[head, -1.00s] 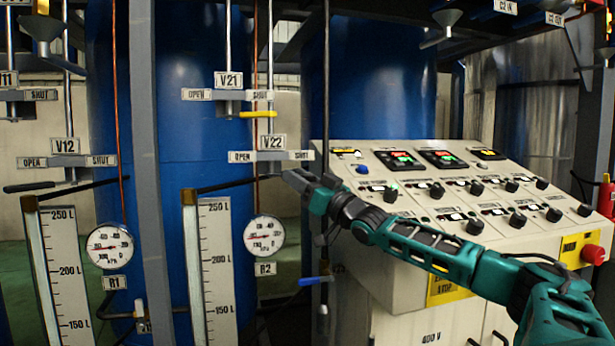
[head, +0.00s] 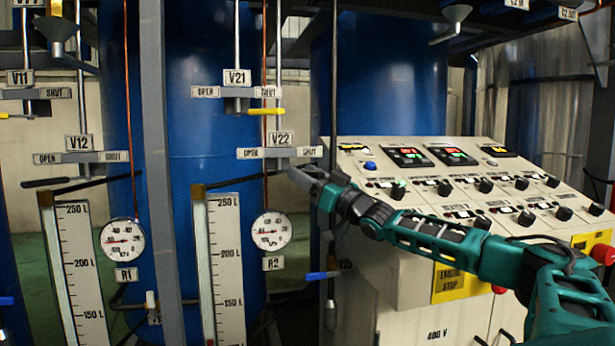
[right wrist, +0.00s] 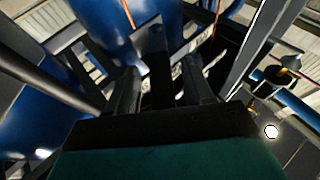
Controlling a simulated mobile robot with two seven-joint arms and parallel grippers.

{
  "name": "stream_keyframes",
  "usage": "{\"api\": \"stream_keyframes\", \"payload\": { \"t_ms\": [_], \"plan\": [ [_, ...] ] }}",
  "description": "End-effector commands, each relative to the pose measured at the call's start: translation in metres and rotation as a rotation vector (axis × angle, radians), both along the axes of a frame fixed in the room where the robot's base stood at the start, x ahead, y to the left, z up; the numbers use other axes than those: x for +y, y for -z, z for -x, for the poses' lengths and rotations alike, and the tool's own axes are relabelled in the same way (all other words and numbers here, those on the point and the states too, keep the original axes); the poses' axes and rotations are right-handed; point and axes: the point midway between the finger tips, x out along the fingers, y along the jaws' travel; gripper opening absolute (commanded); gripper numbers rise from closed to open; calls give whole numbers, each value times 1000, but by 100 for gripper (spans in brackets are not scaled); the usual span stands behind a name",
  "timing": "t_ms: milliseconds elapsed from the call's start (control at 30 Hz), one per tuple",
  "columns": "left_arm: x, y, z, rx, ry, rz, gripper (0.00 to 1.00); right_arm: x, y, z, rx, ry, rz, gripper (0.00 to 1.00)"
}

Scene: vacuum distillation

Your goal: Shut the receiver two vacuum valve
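The V22 valve (head: 280,138) sits on the right-hand pipe, above the round R2 gauge (head: 271,230). Its plate reads OPEN on the left and SHUT on the right. My right gripper (head: 304,174) is just below the SHUT end. My left gripper is not in view.
The control panel (head: 420,250) with knobs and a red stop button stands to the right, beneath my right arm. A dark vertical pipe (head: 333,100) runs close beside the gripper. V12 (head: 79,143) with its black handle (head: 45,183) is to the left.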

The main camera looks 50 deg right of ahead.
Motion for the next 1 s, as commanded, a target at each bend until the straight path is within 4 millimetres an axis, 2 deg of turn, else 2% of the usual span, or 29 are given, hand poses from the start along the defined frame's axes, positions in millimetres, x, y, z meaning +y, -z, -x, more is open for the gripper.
{"api": "stream_keyframes", "payload": {
  "t_ms": [267,367,567,1000],
  "plan": [
    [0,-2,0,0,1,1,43,1,-6,0,-4,-2,1,51],
    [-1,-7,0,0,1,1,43,1,-20,0,-6,-3,1,51],
    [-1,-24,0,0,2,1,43,1,-66,1,-8,-1,3,51],
    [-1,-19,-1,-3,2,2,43,1,-125,0,-4,-1,4,51]
  ]
}}
